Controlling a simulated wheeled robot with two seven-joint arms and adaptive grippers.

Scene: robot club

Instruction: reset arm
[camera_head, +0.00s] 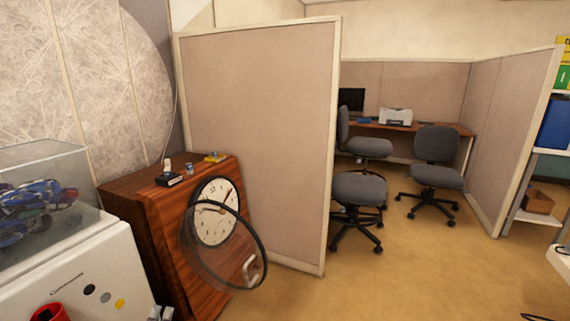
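The top of what looks like my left gripper (160,313) just shows at the bottom edge, in front of the wooden cabinet's lower left part. Most of it is cut off by the frame, and I cannot tell whether it is open or shut. It appears apart from the things around it.
A wooden cabinet (150,215) bears a clock (215,215); its round, black-rimmed glass cover (225,262) stands swung out. A white unit (85,270) with a clear case (40,200) is at left. Partition (260,130), office chairs (360,190); the floor (400,285) is clear at centre right.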

